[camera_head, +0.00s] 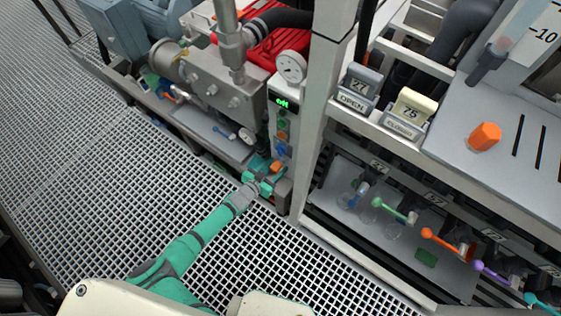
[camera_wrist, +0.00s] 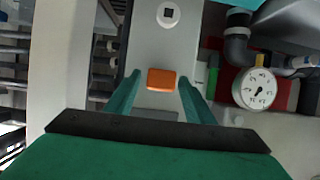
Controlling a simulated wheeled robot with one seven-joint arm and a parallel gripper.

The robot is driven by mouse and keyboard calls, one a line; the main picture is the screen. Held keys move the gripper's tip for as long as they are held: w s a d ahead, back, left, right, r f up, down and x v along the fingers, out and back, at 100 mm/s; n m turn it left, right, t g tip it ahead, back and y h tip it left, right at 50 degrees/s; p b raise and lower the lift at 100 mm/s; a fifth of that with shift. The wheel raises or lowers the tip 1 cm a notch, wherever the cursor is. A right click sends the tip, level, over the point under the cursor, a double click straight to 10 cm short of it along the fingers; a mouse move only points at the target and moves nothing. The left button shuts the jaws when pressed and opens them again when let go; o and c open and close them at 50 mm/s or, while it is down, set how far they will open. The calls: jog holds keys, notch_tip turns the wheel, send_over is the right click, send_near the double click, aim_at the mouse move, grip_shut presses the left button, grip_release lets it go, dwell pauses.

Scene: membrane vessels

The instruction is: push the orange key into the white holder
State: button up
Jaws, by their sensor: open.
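The orange key (camera_wrist: 162,79) shows as a small orange block between my fingertips in the wrist view. It also shows in the head view (camera_head: 277,167), just beyond my gripper. My gripper (camera_head: 263,178) is open, with one finger on each side of the key; I cannot tell whether they touch it. In the wrist view, a white fitting with a dark square opening (camera_wrist: 168,14) sits on the grey panel above the key, apart from it. It looks like the white holder. I cannot make it out in the head view.
A control post with a lit green display (camera_head: 282,103) and buttons stands behind my gripper. A pressure gauge (camera_head: 291,66) is above it. A white upright (camera_head: 318,110) stands to the right. Another orange knob (camera_head: 485,136) is on the right-hand shelf. Grating floor (camera_head: 120,160) is open at left.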

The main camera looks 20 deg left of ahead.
jog(key=shift+c, duration=0.2)
grip_shut()
jog(key=shift+s+a, duration=0.35)
jog(key=shift+s, duration=0.6)
jog(key=shift+s+a, duration=0.3)
jog(key=shift+s, duration=0.6)
jog(key=shift+s+a, duration=0.35)
jog(key=shift+s, duration=0.6)
